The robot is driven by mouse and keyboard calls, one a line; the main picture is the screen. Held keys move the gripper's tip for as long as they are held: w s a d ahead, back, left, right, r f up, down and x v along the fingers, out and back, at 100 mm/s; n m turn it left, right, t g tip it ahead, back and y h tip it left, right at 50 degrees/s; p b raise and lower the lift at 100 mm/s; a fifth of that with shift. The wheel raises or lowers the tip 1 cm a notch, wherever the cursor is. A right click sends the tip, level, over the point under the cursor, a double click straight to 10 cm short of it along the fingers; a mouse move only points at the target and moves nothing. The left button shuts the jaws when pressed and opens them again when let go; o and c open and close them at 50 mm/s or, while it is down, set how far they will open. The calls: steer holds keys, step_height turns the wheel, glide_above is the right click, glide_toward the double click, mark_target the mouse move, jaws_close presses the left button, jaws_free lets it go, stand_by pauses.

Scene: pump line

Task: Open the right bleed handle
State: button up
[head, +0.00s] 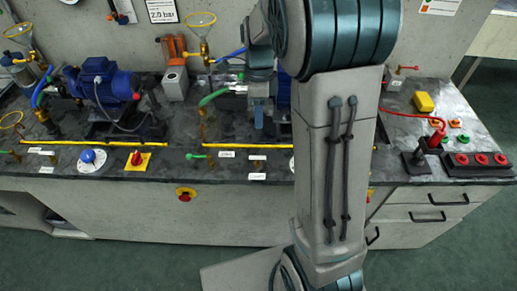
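A small green lever handle (196,156) stands at the front edge of the bench, left of several white labels. A similar small lever (12,154) is at the far left of the front edge. I cannot tell for sure which lever is the right bleed handle. My arm rises through the middle of the head view, bends at the top and comes down on its left side. Its end is over the right pump (260,88), about level with the green hose. My gripper cannot be clearly told apart from the pump there, so its fingers cannot be read.
The left pump has a blue motor (105,82). Yellow-ringed funnels (201,20) stand behind. A red rotary switch (137,158) and a blue dial (88,158) sit in front. A red-button box (480,160) is at the right. My arm hides the bench's middle.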

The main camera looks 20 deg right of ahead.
mark_target(257, 157)
steer(key=f, duration=0.4)
steer(key=s+f, duration=0.1)
steer(key=f, duration=0.3)
steer(key=s+f, duration=0.1)
steer(key=f, duration=0.3)
steer(key=shift+s+a+f, duration=0.25)
steer(key=shift+a+f, duration=0.05)
steer(key=shift+a, duration=0.1)
steer(key=shift+c, duration=0.2)
jaws_close()
